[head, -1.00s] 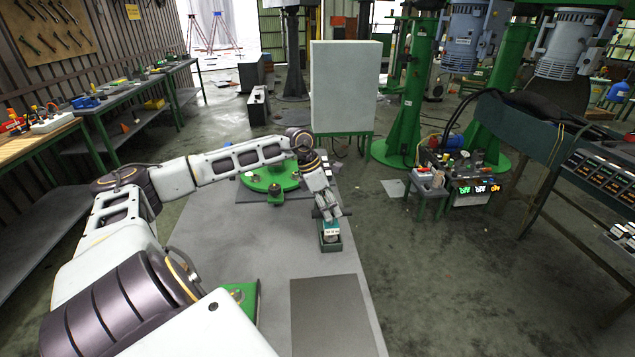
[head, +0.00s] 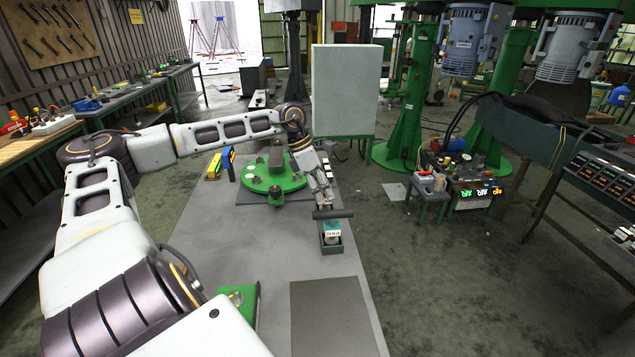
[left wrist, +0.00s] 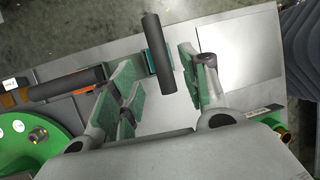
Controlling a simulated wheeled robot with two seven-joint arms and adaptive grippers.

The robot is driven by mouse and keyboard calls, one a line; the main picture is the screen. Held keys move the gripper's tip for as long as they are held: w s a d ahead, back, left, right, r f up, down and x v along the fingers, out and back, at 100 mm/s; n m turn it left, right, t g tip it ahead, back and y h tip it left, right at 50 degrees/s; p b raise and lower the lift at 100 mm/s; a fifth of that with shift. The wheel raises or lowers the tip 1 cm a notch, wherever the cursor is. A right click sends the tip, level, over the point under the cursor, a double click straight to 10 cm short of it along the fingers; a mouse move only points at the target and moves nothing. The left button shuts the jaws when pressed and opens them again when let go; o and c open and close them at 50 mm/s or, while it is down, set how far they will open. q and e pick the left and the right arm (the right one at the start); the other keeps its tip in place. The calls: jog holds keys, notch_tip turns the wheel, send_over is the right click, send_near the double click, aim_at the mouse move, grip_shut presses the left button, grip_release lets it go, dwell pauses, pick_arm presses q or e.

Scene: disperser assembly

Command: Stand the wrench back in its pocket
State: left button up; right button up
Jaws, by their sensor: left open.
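The wrench shows as a dark T-shaped handle (head: 333,214) above a small green box-like holder (head: 331,249) on the grey table. The handle bar lies crosswise over the holder, and its lower part is hidden in or behind the holder. In the left wrist view the dark bar (left wrist: 158,52) appears in the gap between my fingers, over the teal holder. My left gripper (head: 327,198) is open and empty, just behind the handle in the head view. The fingers look clear of the bar. My right gripper is not in view.
A green round base (head: 273,181) with upright parts stands behind on the table. Yellow (head: 214,167) and blue (head: 229,160) tools stand at its left. A dark flat plate (head: 331,316) lies in front. A grey cabinet (head: 345,92) stands beyond the table.

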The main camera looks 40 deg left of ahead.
pick_arm(q)
jog(key=shift+b+v, duration=0.3)
jog(key=shift+v, duration=1.35)
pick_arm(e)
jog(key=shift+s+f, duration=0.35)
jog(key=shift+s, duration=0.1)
pick_arm(q)
notch_tip(320, 180, up, 9)
jog(key=p, duration=0.9)
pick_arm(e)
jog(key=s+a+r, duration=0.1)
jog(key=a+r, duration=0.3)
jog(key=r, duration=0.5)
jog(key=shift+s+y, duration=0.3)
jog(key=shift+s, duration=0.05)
